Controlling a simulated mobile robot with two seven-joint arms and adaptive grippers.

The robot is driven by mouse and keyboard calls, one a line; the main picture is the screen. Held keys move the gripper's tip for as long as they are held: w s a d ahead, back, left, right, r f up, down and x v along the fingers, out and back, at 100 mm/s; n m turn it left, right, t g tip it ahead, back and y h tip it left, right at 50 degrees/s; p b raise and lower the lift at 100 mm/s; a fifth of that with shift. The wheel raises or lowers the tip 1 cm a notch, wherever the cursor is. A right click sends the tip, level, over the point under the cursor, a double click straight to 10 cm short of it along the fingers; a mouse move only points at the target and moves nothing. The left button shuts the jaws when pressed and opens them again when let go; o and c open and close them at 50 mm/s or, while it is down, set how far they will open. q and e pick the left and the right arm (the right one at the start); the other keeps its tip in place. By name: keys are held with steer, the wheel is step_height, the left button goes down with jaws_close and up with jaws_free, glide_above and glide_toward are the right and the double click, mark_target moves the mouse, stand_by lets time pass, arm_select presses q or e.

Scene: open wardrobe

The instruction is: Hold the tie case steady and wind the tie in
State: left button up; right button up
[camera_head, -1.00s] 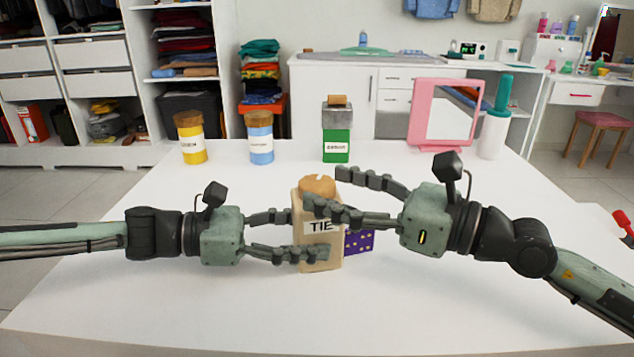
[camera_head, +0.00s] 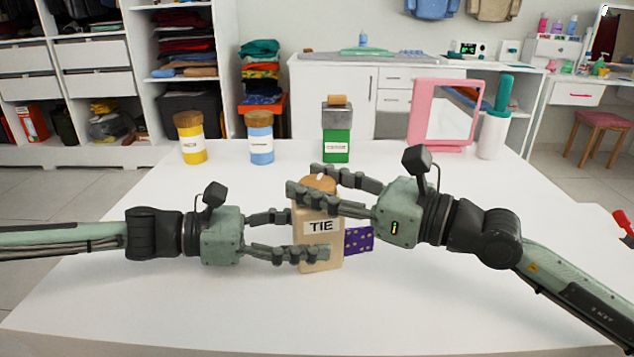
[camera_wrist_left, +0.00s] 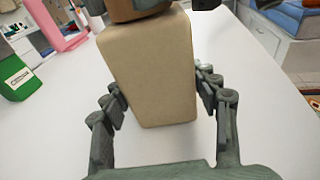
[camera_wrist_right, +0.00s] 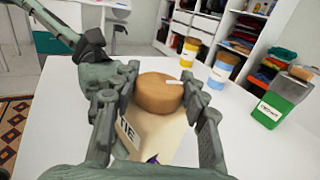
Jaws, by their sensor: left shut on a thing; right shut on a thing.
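The tie case (camera_head: 320,246) is a beige box labelled TIE, upright near the middle of the white table. A round brown knob (camera_wrist_right: 159,92) sits on its top. My left gripper (camera_head: 300,236) is shut on the case body, one finger on each side; the left wrist view shows its fingers against the case (camera_wrist_left: 152,75). My right gripper (camera_head: 302,180) is shut on the knob, fingers on either side of it. A short piece of purple tie (camera_head: 358,240) with yellow dots sticks out of the case's right side.
A yellow jar (camera_head: 190,140), a blue jar (camera_head: 261,138) and a green box (camera_head: 336,145) stand along the table's back. A pink-framed mirror (camera_head: 414,112) and a white bottle (camera_head: 493,135) stand back right. The table front is clear.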

mark_target(317, 181)
steer(key=shift+s+a, duration=0.25)
steer(key=shift+a, duration=0.05)
steer(key=shift+s+a+m+t+h, duration=0.1)
steer(key=shift+m+t+h, duration=0.3)
steer(key=shift+m+t, duration=0.15)
steer(key=m+t+h, duration=0.1)
steer(key=t, duration=0.1)
steer(key=m+t+h, duration=0.1)
steer(key=m+h, duration=0.1)
steer(key=shift+w+t, duration=0.2)
steer(key=shift+t, duration=0.15)
steer(key=shift+w+d+m+t+h, duration=0.15)
steer(key=shift+d+m+t+h, duration=0.15)
steer(key=shift+d+h, duration=0.15)
steer(key=o, duration=1.2)
steer(key=shift+r, duration=0.1)
step_height(317, 181, up, 10)
steer(key=shift+f, duration=0.1)
